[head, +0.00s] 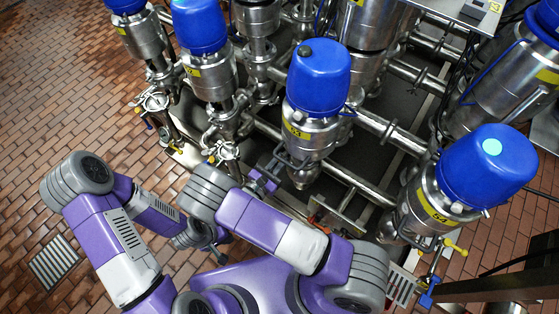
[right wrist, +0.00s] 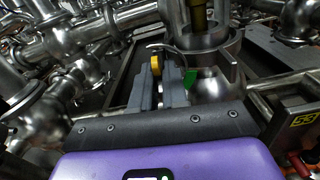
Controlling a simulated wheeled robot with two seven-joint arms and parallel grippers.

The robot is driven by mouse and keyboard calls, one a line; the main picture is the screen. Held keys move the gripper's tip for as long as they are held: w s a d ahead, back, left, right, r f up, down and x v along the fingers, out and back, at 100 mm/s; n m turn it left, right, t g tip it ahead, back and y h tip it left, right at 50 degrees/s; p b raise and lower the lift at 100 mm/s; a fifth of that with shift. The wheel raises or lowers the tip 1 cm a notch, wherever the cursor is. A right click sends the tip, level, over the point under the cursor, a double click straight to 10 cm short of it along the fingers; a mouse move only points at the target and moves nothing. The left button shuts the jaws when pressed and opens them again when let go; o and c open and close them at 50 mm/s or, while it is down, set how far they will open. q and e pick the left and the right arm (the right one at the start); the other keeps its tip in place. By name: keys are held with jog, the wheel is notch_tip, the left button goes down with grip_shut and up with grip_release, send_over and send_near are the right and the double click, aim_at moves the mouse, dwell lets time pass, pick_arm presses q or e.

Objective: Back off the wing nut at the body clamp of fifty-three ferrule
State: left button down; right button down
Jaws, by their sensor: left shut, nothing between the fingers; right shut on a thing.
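The valve with the blue cap (head: 318,78) carries a yellow label that looks like 53 and stands upright in the middle of the head view. My right gripper (head: 279,163) is at the lower left of its steel body, small and partly hidden in that view. In the right wrist view my right gripper (right wrist: 160,84) is shut on the yellow wing nut (right wrist: 157,66), in front of a curved steel clamp band (right wrist: 168,47). The fingers hide part of the nut. My left gripper (head: 218,253) is shut and empty, low over the floor, away from the valves.
A plate marked 53 (right wrist: 303,121) is at the right of the right wrist view. Steel pipes (right wrist: 95,72) run close on the left. Valve 54 (head: 485,165) stands to the right in the head view. Brick floor (head: 60,110) is free on the left.

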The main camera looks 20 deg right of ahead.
jog(key=c, duration=1.3)
grip_release()
jog(key=shift+o, duration=0.2)
